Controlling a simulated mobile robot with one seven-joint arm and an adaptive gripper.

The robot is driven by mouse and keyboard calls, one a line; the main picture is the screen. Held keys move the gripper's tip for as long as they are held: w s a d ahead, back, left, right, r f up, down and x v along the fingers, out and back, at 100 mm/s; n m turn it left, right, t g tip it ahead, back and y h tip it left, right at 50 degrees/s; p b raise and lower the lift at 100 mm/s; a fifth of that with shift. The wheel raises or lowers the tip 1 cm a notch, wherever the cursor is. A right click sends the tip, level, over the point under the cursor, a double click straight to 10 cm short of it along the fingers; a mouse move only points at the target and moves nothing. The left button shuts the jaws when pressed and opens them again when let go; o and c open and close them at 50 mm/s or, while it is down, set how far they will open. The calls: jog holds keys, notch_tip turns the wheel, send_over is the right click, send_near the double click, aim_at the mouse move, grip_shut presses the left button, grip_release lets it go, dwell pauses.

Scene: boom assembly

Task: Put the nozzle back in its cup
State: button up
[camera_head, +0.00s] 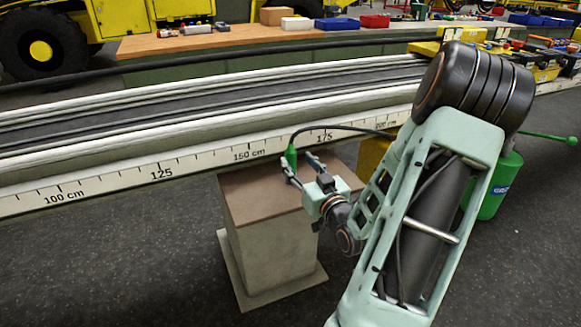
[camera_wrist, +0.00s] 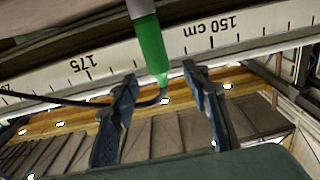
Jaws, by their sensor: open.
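The green nozzle (camera_head: 291,157) stands over the far edge of a brown-topped pedestal, with a black hose arching from its top. In the wrist view the nozzle (camera_wrist: 152,52) has a pale grey end at the picture's top, and its narrow hose end lies between my fingertips. My gripper (camera_head: 302,168) reaches toward it from the right. In the wrist view my gripper (camera_wrist: 160,78) is open, with a finger on either side and gaps to the nozzle. I cannot make out a separate cup; whether the nozzle's pale end rests on anything is unclear.
The pedestal (camera_head: 268,232) stands in front of the long white boom (camera_head: 200,149) with a centimetre scale. The hose (camera_head: 345,128) runs right, behind my arm, near a green canister (camera_head: 497,190) and a yellow block (camera_head: 373,157). Open floor lies left of the pedestal.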

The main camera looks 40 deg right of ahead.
aim_at(293, 156)
jog(key=shift+f+b+x, duration=0.2)
jog(key=shift+b+x, duration=0.5)
jog(key=shift+x, duration=2.3)
jog(key=shift+d, duration=0.1)
grip_shut()
